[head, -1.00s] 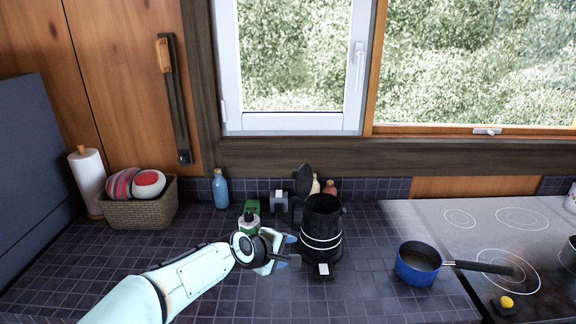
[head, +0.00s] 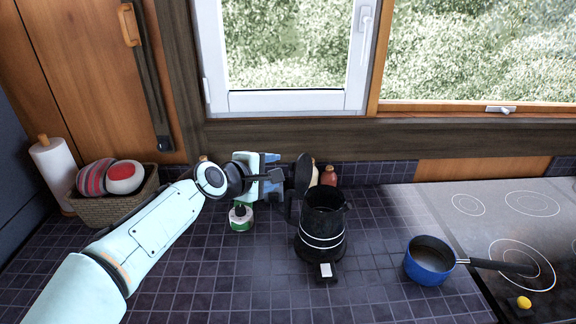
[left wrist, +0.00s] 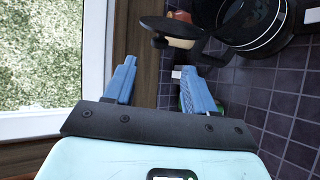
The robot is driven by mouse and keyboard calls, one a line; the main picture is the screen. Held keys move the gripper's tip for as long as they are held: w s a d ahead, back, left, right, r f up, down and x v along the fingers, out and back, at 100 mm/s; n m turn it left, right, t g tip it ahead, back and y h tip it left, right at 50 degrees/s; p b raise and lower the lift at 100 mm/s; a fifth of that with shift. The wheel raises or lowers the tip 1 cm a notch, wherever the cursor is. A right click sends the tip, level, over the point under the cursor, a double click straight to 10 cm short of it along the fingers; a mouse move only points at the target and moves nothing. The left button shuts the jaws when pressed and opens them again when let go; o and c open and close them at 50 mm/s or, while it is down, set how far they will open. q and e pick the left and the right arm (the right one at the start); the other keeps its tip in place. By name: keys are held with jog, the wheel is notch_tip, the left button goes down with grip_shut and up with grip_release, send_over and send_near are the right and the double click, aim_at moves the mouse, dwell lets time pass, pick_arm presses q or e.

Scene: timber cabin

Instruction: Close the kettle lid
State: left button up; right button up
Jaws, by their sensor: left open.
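The black kettle (head: 322,226) with white bands stands upright on the tiled counter. Its round black lid (head: 303,174) stands up, open, on the kettle's left back side. My left gripper (head: 282,180) is open and empty just left of the lid, at about its height. In the left wrist view the two blue fingers (left wrist: 158,88) are apart. The lid (left wrist: 180,28) lies beyond them, and the kettle body (left wrist: 252,22) is at the upper right. I cannot tell from the head view whether a finger touches the lid. My right gripper is not in view.
A blue saucepan (head: 430,260) stands right of the kettle, near the stove (head: 500,225). A basket (head: 118,205) is at left. Red and pale bottles (head: 328,176) stand behind the kettle, below the window.

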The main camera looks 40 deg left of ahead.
aim_at(290, 167)
pick_arm(q)
jog(key=p+x, duration=0.1)
jog(key=x, duration=0.8)
jog(key=shift+w, duration=0.15)
jog(key=shift+a, duration=0.1)
grip_shut()
